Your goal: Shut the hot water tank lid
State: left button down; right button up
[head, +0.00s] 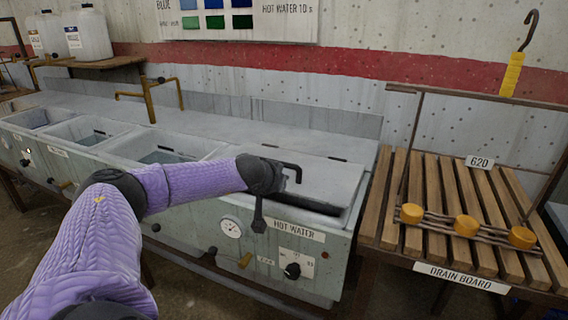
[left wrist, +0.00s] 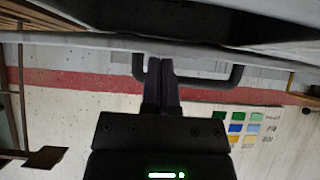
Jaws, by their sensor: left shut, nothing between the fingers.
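The hot water tank's grey lid (head: 318,178) is at the right end of the counter in the head view. It tilts slightly up, and a dark gap shows under its front edge. In the left wrist view, the lid's edge (left wrist: 70,50) crosses the upper part. My left gripper (head: 280,183) is at the lid's front left; its shut, empty fingers also show in the left wrist view (left wrist: 160,68). They overlap the dark bar handle (left wrist: 220,82); I cannot tell whether they touch it. My gripper hides part of the lid. My right gripper is not in view.
The tank front has a HOT WATER label (head: 298,230), a dial (head: 230,227) and a black knob (head: 292,271). A slatted drain board (head: 425,200) with yellow-knobbed rods stands right. Open sinks (head: 160,148) and a brass tap (head: 150,95) are left.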

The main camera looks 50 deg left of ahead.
pick_arm(q)
jog(key=shift+s+d+f+b, duration=0.15)
jog(key=shift+f+b, duration=0.55)
jog(key=shift+f, duration=0.7)
